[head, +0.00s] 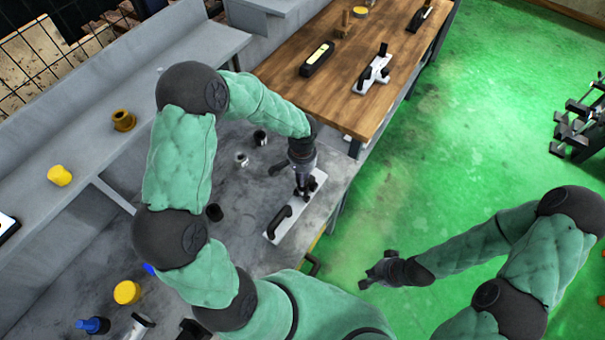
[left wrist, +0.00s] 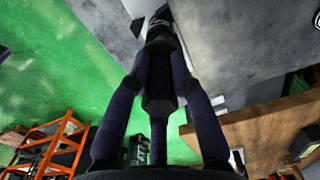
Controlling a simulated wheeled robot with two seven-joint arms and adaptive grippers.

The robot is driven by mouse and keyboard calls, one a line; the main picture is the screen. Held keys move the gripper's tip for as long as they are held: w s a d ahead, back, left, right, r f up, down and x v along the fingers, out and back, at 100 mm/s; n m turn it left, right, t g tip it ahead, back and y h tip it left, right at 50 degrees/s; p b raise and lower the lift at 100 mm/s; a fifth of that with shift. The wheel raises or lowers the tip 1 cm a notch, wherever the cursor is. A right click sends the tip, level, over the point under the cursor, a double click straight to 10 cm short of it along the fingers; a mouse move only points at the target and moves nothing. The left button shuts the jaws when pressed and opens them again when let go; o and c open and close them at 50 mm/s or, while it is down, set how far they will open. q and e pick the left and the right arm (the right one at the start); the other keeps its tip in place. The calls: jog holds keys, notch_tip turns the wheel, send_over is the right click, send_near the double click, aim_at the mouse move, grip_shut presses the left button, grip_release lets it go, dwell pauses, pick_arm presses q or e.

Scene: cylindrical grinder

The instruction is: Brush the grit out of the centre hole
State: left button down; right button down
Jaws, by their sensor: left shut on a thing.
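My left gripper (head: 304,186) points down at a white plate (head: 287,224) on the grey bench. The plate carries a black bar-shaped handle (head: 279,221) and dark upright parts. In the left wrist view my left gripper (left wrist: 160,40) has its fingers closed together on a small dark thing, with a pale strip behind. The fingers mostly hide that thing; I cannot tell if it is a brush or whether it touches the plate. My right gripper (head: 372,272) hangs empty over the green floor; its opening is unclear. I cannot make out the centre hole or any grit.
Dark cylinders (head: 214,212) and a silver one (head: 242,159) stand on the bench. The wooden table (head: 330,98) behind holds a black case (head: 317,59) and another white plate (head: 363,86).

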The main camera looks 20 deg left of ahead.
pick_arm(q)
jog(key=shift+w, duration=0.1)
jog(key=shift+w+d, duration=0.2)
jog(key=shift+w, duration=0.2)
jog(key=shift+s+a, duration=0.1)
jog(key=shift+s, duration=0.1)
jog(key=shift+s+a+r, duration=0.1)
jog(key=shift+s+a, duration=0.05)
jog(key=shift+s, duration=0.25)
jog(key=shift+w, duration=0.15)
jog(key=shift+w+d+b, duration=0.25)
jog(key=shift+w+b, duration=0.1)
jog(key=shift+w, duration=0.1)
jog(key=shift+s+a, duration=0.1)
jog(key=shift+s, duration=0.1)
jog(key=shift+s+a, duration=0.1)
jog(key=shift+s, duration=0.3)
jog(key=shift+w, duration=0.25)
